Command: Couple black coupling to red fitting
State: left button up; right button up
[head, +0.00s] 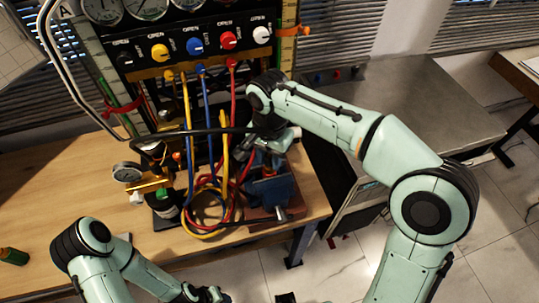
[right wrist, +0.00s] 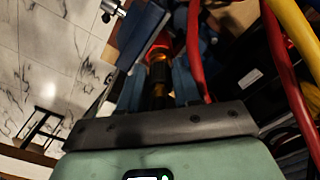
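In the right wrist view the black coupling (right wrist: 160,73) lies between the two fingers of my right gripper (right wrist: 160,80), which look closed on its sides. Its dark tail runs back toward the palm. The red fitting (right wrist: 160,43) is directly beyond the coupling's far end, in line with it; I cannot tell whether they touch or are joined. In the head view my right gripper (head: 258,147) is above the blue vise (head: 270,188), and a black hose leads to it; coupling and fitting are not clear there. My left gripper (head: 207,294) is low at the bottom edge, its fingers unclear.
Red, blue and yellow hoses (head: 206,222) hang from the gauge panel (head: 200,50) and coil on the wooden bench (head: 105,215). A red hose (right wrist: 193,50) passes close to the right gripper. A brass gauge assembly (head: 150,183) stands left. A grey cabinet (head: 420,115) stands right.

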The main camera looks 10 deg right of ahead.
jog(key=o, duration=0.6)
jog(key=shift+c, duration=0.2)
pick_arm(q)
jog(key=w+r+p, duration=0.1)
jog(key=r, duration=0.1)
jog(key=w+r+p, duration=0.2)
jog(key=shift+w, duration=0.1)
pick_arm(e)
notch_tip(320, 180, up, 13)
jog(key=shift+r, duration=0.2)
